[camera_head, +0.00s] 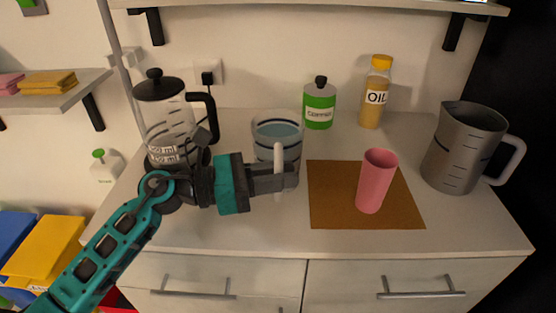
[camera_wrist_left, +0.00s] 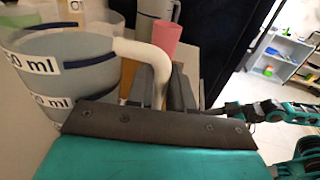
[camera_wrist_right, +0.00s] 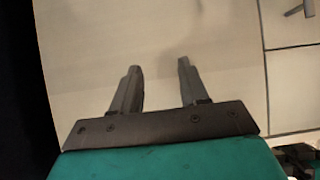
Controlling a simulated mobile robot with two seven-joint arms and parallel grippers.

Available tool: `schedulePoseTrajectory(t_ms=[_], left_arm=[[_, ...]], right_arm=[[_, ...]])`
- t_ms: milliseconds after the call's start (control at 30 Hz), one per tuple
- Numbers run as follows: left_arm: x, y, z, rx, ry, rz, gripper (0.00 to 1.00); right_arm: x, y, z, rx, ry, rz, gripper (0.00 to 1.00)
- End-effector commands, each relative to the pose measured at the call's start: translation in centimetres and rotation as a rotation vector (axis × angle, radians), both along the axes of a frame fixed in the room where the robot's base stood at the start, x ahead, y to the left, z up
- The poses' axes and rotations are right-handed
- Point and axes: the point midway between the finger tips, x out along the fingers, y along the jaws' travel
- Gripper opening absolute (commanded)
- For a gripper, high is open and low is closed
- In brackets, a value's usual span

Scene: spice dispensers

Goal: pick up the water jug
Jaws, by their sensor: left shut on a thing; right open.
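The water jug (camera_head: 277,130) is a clear cup-shaped jug with bluish water and a white handle. It stands on the white counter, left of the brown mat. My left gripper (camera_head: 290,177) reaches in from the left and is shut on the handle. In the left wrist view the jug (camera_wrist_left: 60,75), with dark bands and "50 ml" labels, is at the left, and its white handle passes between the fingers (camera_wrist_left: 160,88). My right gripper (camera_wrist_right: 160,72) is open and empty in its wrist view, in front of a pale surface. It is outside the head view.
A pink cup (camera_head: 375,182) stands on the brown mat (camera_head: 333,205). A grey metal pitcher (camera_head: 463,150) is at the right. A French press (camera_head: 167,115) stands behind my left arm. A green canister (camera_head: 319,108) and an oil bottle (camera_head: 375,95) stand near the wall.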

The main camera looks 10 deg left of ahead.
Motion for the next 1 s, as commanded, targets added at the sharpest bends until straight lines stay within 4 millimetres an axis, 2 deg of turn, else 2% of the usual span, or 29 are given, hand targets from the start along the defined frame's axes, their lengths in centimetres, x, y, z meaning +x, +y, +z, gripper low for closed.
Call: schedulePoseTrajectory(t_ms=[467,1000], left_arm=[[0.01,0.02,0.01,0.000,0.000,0.000,0.00],[0.06,0.02,0.96,-0.002,-0.011,0.001,0.00]], right_arm=[[-0.02,0.04,0.01,0.001,0.000,0.001,0.44],[-0.02,0.11,0.20,0.004,-0.001,-0.002,0.44]])
